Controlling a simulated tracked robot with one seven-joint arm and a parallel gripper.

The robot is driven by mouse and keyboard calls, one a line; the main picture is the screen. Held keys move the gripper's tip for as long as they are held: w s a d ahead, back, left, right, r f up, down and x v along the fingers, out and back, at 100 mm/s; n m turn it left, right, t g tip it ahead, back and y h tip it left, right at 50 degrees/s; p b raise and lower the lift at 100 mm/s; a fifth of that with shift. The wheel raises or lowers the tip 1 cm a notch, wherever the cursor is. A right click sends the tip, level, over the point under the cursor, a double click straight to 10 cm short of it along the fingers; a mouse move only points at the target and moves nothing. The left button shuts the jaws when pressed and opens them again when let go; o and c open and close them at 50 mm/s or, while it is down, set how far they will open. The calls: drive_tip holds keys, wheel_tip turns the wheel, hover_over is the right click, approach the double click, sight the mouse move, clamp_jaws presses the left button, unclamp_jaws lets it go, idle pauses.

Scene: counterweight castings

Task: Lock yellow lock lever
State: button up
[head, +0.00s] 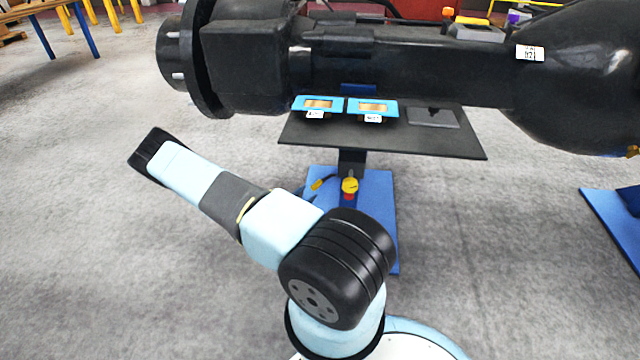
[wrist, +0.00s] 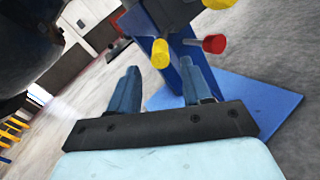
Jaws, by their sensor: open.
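A yellow lever grip (head: 320,184) on a dark rod sticks out to the left from the stand's post under the black casting. In the wrist view the yellow grip (wrist: 160,53) appears just beyond and between my fingertips, apart from them as far as I can see. A round yellow knob (head: 350,185) sits on the post, with a red knob (head: 349,197) just below it. The red knob (wrist: 214,44) shows right of my right finger in the wrist view. My gripper (wrist: 160,68) is open and empty.
The large black casting (head: 420,68) lies across the top. A dark shelf (head: 460,145) below it carries two blue-framed plates (head: 318,104) (head: 371,107). The stand's blue base plate (wrist: 245,105) lies on the floor. Grey floor at the left is clear.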

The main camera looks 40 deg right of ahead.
sight(319, 183)
drive_tip(key=x, duration=0.8)
drive_tip(key=shift+d, duration=0.3)
clamp_jaws()
drive_tip(key=shift+w, duration=0.1)
